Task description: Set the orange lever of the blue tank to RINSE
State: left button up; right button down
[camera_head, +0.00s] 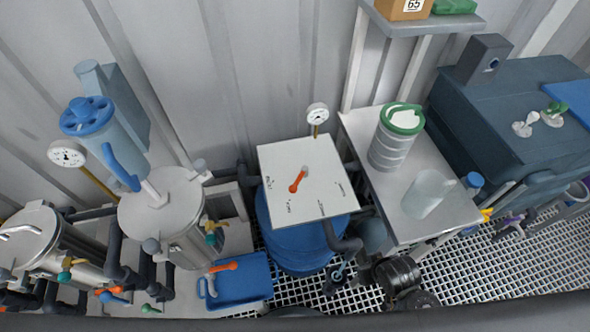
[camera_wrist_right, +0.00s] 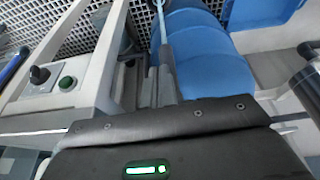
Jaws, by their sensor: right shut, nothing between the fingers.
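The blue tank (camera_head: 300,245) stands at the middle of the head view, under a square white panel (camera_head: 315,160). The orange lever (camera_head: 298,180) sits on the panel, its free end pointing toward the lower left. Small labels are printed around the panel's edges, too small to read surely. The right wrist view shows blue ribbed surfaces (camera_wrist_right: 205,60), which look like the tank's side. My right gripper (camera_wrist_right: 158,75) is shut and empty in that view, close to the blue surface; I cannot tell whether it touches. Neither gripper shows in the head view.
A gauge (camera_head: 317,115) rises behind the panel. Steel vessels (camera_head: 165,225) with pipes stand at left, with a blue bin (camera_head: 240,282) near them. A side table (camera_head: 440,205) at right holds a green-lidded container (camera_head: 390,145) and a clear jug (camera_head: 425,193).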

jog(key=shift+n+t, duration=0.3)
jog(key=shift+t, duration=0.1)
jog(key=w+r, duration=0.1)
jog(key=r, duration=0.1)
jog(key=w+a+r+p, duration=0.1)
jog(key=r, duration=0.1)
jog(key=w+a+r, duration=0.1)
jog(key=r, duration=0.2)
notch_tip(320, 180, up, 11)
jog(key=n+g+y+p, duration=0.1)
jog(key=n+y+p, duration=0.1)
jog(key=n+y, duration=0.55)
send_over(299, 179)
jog(key=s, duration=0.2)
jog(key=shift+w+d+n+h, duration=0.15)
jog(key=shift+d+n+h, duration=0.2)
jog(key=shift+n+h, duration=0.35)
jog(key=shift+f, duration=0.1)
jog(key=x, duration=0.9)
jog(key=shift+w+a+f, duration=0.1)
jog(key=shift+a+f, duration=0.15)
jog(key=shift+f, duration=0.05)
jog(key=d+p, duration=0.1)
jog(key=s+d+p, duration=0.1)
jog(key=shift+s+d+r, duration=0.1)
jog(key=shift+s+d, duration=0.15)
jog(key=shift+d, duration=0.1)
jog(key=shift+s+d, duration=0.25)
jog(key=shift+d, duration=0.2)
